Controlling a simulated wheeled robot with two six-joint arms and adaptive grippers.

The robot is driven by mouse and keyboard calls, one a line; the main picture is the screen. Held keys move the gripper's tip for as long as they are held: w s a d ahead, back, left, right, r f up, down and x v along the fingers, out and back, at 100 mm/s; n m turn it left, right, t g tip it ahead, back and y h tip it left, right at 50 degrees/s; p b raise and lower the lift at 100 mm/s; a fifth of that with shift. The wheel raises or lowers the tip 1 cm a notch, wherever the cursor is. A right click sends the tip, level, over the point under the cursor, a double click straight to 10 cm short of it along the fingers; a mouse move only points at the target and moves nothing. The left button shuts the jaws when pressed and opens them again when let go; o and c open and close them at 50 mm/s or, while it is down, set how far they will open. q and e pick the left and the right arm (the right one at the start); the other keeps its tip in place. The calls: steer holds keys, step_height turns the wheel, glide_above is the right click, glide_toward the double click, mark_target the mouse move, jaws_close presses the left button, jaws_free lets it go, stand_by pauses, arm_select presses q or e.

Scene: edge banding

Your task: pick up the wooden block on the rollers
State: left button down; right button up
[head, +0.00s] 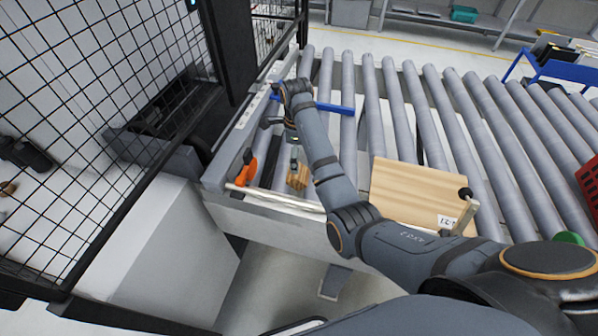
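A small wooden block (298,180) sits at the near left end of the rollers, just left of my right forearm. My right arm reaches in from the lower right, and its wrist bends down above the rollers. My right gripper (291,148) is dark and partly hidden by the arm; its lower tip appears at or just above the top of the small block. I cannot tell whether it touches the block or how far the fingers are apart. A larger wooden board (410,185) with a printed label lies on the rollers to the right. My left gripper is not in view.
An orange-handled tool (246,170) lies left of the block. A blue bar (335,108) lies across the rollers beyond. A pale rod (275,197) runs along the near edge. A mesh fence (110,110) stands left; a red crate (590,190) is at far right.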

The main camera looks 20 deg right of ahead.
mark_target(298, 176)
step_height(298, 176, down, 3)
steer(key=shift+r, duration=0.1)
steer(key=f, duration=0.1)
steer(key=p, duration=0.1)
steer(key=f, duration=0.1)
steer(key=shift+w+d+f+p, duration=0.25)
steer(key=shift+w+f+p, duration=0.05)
steer(key=shift+f, duration=0.05)
step_height(298, 176, down, 3)
steer(key=shift+w+r, duration=0.1)
steer(key=shift+r, duration=0.1)
steer(key=shift+f, duration=0.5)
steer(key=c, duration=0.6)
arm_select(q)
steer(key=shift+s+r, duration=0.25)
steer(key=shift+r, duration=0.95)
arm_select(e)
steer(key=c, duration=0.7)
